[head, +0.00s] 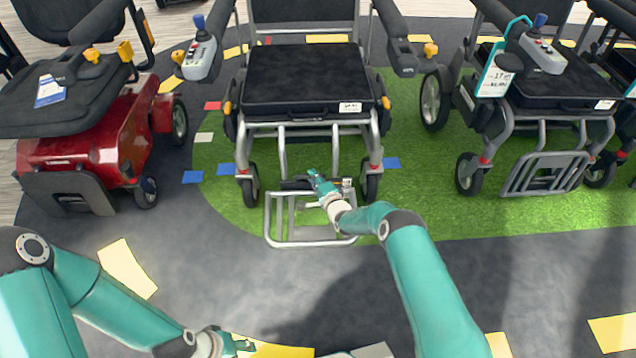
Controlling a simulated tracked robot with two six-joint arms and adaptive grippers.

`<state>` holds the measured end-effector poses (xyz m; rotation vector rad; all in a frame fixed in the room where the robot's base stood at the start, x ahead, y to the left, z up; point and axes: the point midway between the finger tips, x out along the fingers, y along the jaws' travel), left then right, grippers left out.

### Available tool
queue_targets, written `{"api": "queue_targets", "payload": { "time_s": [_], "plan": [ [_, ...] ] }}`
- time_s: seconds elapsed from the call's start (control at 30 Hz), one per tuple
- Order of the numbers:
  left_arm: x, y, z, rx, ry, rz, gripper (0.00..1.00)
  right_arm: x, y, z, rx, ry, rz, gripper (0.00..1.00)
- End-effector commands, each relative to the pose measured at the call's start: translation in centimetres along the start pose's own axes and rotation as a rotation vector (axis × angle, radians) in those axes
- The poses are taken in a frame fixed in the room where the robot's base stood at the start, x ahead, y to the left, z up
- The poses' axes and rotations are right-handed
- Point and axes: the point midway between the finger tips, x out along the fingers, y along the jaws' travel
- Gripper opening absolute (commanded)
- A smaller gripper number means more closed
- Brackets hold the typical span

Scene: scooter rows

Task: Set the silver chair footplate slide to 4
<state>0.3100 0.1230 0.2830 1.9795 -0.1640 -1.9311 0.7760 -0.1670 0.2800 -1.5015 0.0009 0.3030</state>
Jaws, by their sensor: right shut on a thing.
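The silver chair (306,80) stands in the middle on green turf, with a black seat and pale tube legs. Its footplate (270,225), a silver tube frame, lies low in front of it between the small front wheels. My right gripper (316,182) is at the rear part of the footplate, under the seat's front edge, shut on the footplate slide. The gripper hides much of the slide, and I cannot read any scale marks. My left gripper (243,346) is low at the bottom edge, away from the chairs; its fingers are too small to judge.
A red scooter (95,140) stands at the left. A grey chair (540,110) with a teal tag and its own footplate (545,172) stands at the right. Dark floor with yellow and white patches is clear in front.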

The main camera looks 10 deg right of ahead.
Motion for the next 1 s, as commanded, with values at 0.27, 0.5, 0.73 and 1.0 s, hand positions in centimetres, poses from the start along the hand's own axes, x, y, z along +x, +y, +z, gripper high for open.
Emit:
{"api": "queue_targets", "payload": {
  "time_s": [0.27, 0.5, 0.73, 1.0],
  "plan": [
    [0.1, 0.0, 0.0, 0.0, 0.0, 0.0, 0.4, 0.1, -0.5, 0.1, -0.005, -0.003, -0.013, 0.0],
    [0.1, 0.0, 0.0, 0.0, 0.0, 0.0, 0.4, 0.1, -0.4, 0.1, -0.003, -0.002, -0.01, 0.41],
    [0.0, 0.0, 0.0, 0.0, 0.0, 0.0, 0.4, 0.0, -0.2, 0.0, -0.002, -0.001, -0.007, 0.41],
    [0.0, 0.0, 0.0, 0.0, 0.0, 0.0, 0.4, -1.2, -0.1, -0.1, -0.001, -0.001, -0.005, 0.41]
  ]
}}
